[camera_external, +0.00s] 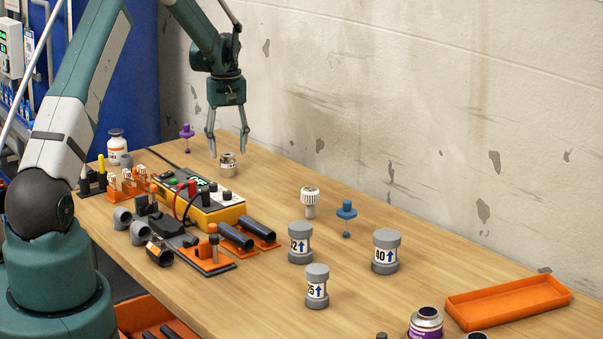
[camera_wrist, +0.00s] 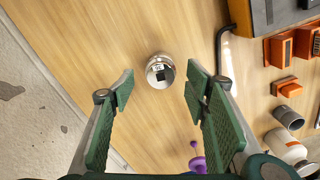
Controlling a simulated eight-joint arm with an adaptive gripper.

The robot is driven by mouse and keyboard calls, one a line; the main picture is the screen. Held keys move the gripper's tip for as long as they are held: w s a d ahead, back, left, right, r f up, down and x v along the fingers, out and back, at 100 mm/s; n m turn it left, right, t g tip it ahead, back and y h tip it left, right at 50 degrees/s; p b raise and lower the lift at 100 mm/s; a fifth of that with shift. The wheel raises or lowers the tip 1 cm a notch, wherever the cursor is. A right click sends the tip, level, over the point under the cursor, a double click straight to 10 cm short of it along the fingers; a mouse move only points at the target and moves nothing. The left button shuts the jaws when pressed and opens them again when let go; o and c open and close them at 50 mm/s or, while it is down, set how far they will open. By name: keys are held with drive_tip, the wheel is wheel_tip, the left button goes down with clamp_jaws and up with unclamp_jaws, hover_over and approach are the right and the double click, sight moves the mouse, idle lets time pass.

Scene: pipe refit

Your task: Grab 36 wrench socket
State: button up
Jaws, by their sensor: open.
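A small metal socket with a square drive hole (camera_wrist: 160,70) stands on the wooden table in the wrist view, just beyond and between my fingertips. In the external view the socket (camera_external: 227,164) is near the back edge of the table, beside the yellow tester. Its size marking is too small to read for sure. My gripper (camera_external: 227,150) points down above it with its fingers spread wide. The open green-padded fingers also show in the wrist view (camera_wrist: 160,88), with nothing between them.
The yellow tester box (camera_external: 205,205) and orange holders (camera_external: 128,188) are close by. A purple pin (camera_external: 187,137) stands left of the socket. Grey labelled pipe pieces (camera_external: 300,243) and an orange tray (camera_external: 508,302) are farther right. A wall (camera_external: 400,80) runs behind the table.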

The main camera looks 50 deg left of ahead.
sight(228, 154)
drive_tip(key=shift+f, duration=0.15)
drive_tip(key=shift+f+b, duration=0.35)
drive_tip(key=shift+f, duration=2.1)
drive_tip(key=c, duration=1.1)
drive_tip(key=shift+r, duration=0.15)
wheel_tip(228, 154, up, 10)
drive_tip(key=shift+f+p, duration=0.1)
drive_tip(key=shift+p, duration=0.4)
